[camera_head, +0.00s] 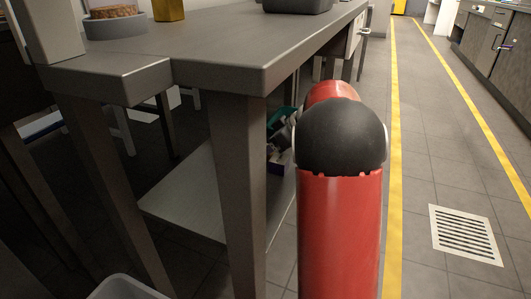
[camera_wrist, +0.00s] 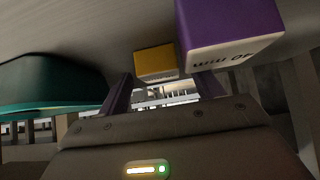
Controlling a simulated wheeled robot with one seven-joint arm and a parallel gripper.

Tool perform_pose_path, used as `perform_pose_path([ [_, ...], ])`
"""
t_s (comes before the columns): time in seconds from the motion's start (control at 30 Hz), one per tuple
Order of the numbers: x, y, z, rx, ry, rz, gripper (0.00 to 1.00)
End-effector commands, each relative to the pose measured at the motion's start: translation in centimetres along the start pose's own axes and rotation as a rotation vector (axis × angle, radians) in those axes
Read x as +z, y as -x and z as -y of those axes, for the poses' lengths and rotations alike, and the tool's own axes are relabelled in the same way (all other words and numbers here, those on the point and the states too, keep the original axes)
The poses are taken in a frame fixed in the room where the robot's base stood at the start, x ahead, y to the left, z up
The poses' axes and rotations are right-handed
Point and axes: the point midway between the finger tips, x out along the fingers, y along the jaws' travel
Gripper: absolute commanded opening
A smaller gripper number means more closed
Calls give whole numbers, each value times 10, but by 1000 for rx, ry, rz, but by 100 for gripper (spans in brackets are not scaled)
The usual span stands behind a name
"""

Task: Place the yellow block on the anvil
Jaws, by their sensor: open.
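In the wrist view, a yellow block (camera_wrist: 155,60) with a pale lower band shows beyond and between my fingertips. My gripper (camera_wrist: 165,85) is open, with nothing between its fingers. The yellow block is apart from the fingers. A yellow object (camera_head: 168,10) also stands on the tabletop in the head view, cut off by the top edge; I cannot tell whether it is the same kind of thing. My gripper is hidden in the head view. I cannot make out an anvil in either view.
A purple box (camera_wrist: 225,30) with lettering is close by the right finger. A teal container (camera_wrist: 50,85) is at left. The grey table (camera_head: 220,45) has a lower shelf (camera_head: 185,200) with clutter beside my arm. A dark tray (camera_head: 297,5) is on top. The right-hand floor is clear.

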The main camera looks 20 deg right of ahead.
Motion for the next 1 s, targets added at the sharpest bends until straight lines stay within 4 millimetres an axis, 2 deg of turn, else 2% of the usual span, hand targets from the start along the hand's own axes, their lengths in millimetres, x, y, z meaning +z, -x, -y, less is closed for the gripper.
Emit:
perform_pose_path([
  [0.1, 0, 1, 0, 0, 0, 0, 65],
  [0.5, 0, 1, 0, 0, 0, -1, 13],
  [0.77, -5, 6, 0, 1, 1, -2, 13],
  [1.0, -36, 37, 0, 2, 3, -3, 13],
])
